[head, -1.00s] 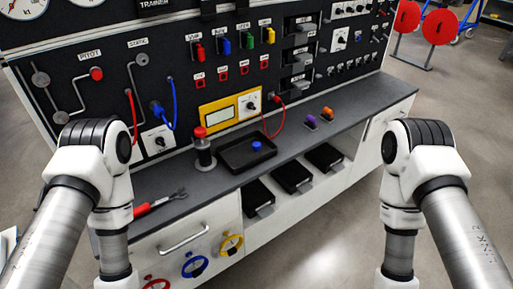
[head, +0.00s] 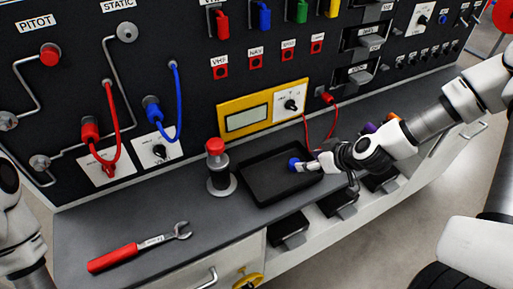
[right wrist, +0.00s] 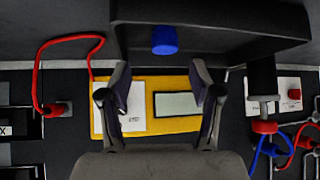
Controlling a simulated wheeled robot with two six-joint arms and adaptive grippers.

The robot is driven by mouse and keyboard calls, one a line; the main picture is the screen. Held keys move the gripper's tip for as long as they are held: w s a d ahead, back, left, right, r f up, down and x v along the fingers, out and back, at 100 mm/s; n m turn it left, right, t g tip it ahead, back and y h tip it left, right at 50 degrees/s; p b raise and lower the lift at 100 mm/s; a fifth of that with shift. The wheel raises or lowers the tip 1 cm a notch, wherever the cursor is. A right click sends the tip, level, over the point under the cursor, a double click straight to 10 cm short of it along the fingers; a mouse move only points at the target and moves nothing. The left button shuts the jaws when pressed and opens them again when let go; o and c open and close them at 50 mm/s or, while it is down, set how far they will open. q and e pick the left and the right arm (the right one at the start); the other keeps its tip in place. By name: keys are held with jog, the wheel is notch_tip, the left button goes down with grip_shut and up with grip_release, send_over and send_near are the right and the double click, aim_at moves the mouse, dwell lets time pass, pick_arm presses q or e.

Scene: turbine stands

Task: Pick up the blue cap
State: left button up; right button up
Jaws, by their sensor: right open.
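The blue cap (head: 293,163) sits in the black tray (head: 262,191), toward its right side. My right gripper (head: 308,166) reaches in from the right, with its fingertips close beside the cap. In the right wrist view the cap (right wrist: 165,40) shows just beyond the open fingers (right wrist: 162,84), roughly centred between them, with a gap still visible. The fingers are empty. Part of the tray is hidden behind my right gripper. My left gripper is out of view; only part of my left arm shows at the left edge.
A red-topped post (head: 217,168) stands left of the tray. A red-handled wrench (head: 135,250) lies at the front left of the grey counter. A yellow-framed display panel (head: 245,118) is behind the tray, and a red cable (head: 333,128) hangs near it.

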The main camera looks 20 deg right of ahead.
aim_at(295, 162)
jog(key=f+b, duration=0.1)
jog(key=w+a+b, duration=0.1)
jog(key=shift+w+a+f+b, duration=0.1)
jog(key=shift+a+f+b, duration=0.1)
jog(key=shift+f+b, duration=0.2)
jog(key=x, duration=0.1)
jog(key=b+x, duration=0.1)
jog(key=x, duration=0.1)
jog(key=b+x, duration=0.1)
jog(key=shift+w+d+f, duration=0.2)
jog(key=shift+w, duration=0.25)
jog(key=shift+a+r, duration=0.1)
jog(key=shift+r, duration=0.1)
jog(key=shift+s, duration=0.25)
jog(key=shift+c, duration=0.6)
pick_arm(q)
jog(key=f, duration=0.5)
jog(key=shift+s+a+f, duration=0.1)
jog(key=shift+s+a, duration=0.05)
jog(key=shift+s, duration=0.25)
pick_arm(e)
jog(key=c, duration=0.8)
